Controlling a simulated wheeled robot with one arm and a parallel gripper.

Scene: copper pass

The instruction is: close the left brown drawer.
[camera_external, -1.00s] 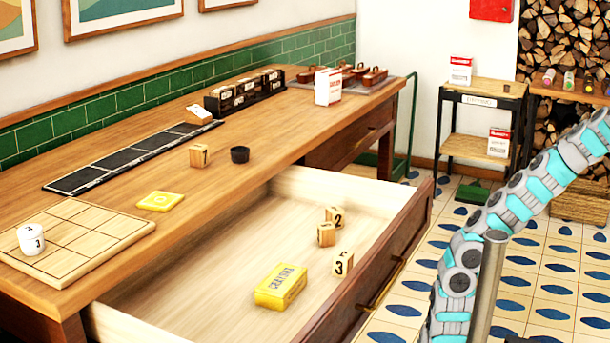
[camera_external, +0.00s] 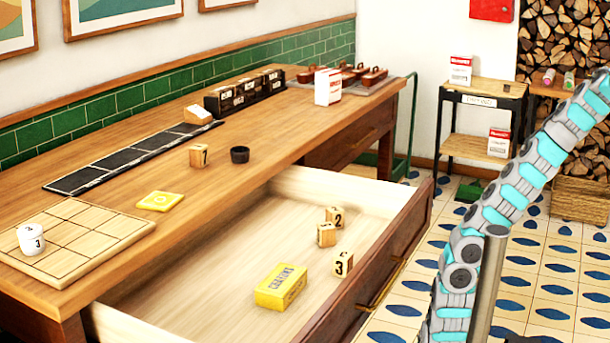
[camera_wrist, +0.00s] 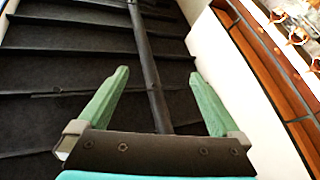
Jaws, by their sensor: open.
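The left brown drawer (camera_external: 398,238) is pulled far out of the wooden table in the external view. Its pale interior holds a yellow crayons box (camera_external: 281,287) and several numbered wooden blocks (camera_external: 327,233). A brass handle (camera_external: 382,287) is on its brown front. My arm rises to the right of the drawer front, apart from it, and runs out of the picture at the upper right. My gripper (camera_wrist: 160,90) shows only in the wrist view, with two green fingers spread apart and nothing between them. The drawer is not recognisable in the wrist view.
On the tabletop stand a dark cup (camera_external: 240,155), a numbered block (camera_external: 199,156), a yellow tile (camera_external: 160,201) and a grid board (camera_external: 65,240). A shelf stand (camera_external: 483,125) is at the back right. Tiled floor (camera_external: 525,262) lies open right of the drawer.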

